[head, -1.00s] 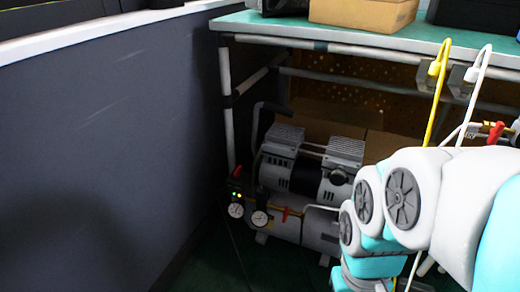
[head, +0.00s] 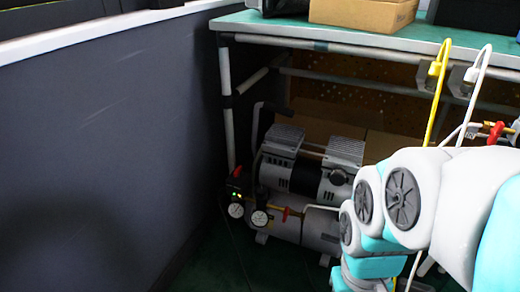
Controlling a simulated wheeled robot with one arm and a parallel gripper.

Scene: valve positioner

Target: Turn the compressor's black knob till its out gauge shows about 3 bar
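The compressor (head: 318,180) stands on the floor under the table in the head view, with two grey ribbed motor heads on a silver tank. Two small round gauges sit at its left front: a left gauge (head: 236,210) and a right gauge (head: 260,217). Their needles are too small to read, and I cannot tell which is the out gauge. Green lights and a red part show just above the left gauge. The black knob is too small and dark to make out. My arm fills the lower right; my gripper is not in view.
A dark grey wall panel (head: 110,140) with a white top edge stands close on the left. The green-topped table (head: 350,38) is above the compressor, with pale legs. Yellow and white cables (head: 437,95) hang at the right. Dark green floor in front of the compressor looks clear.

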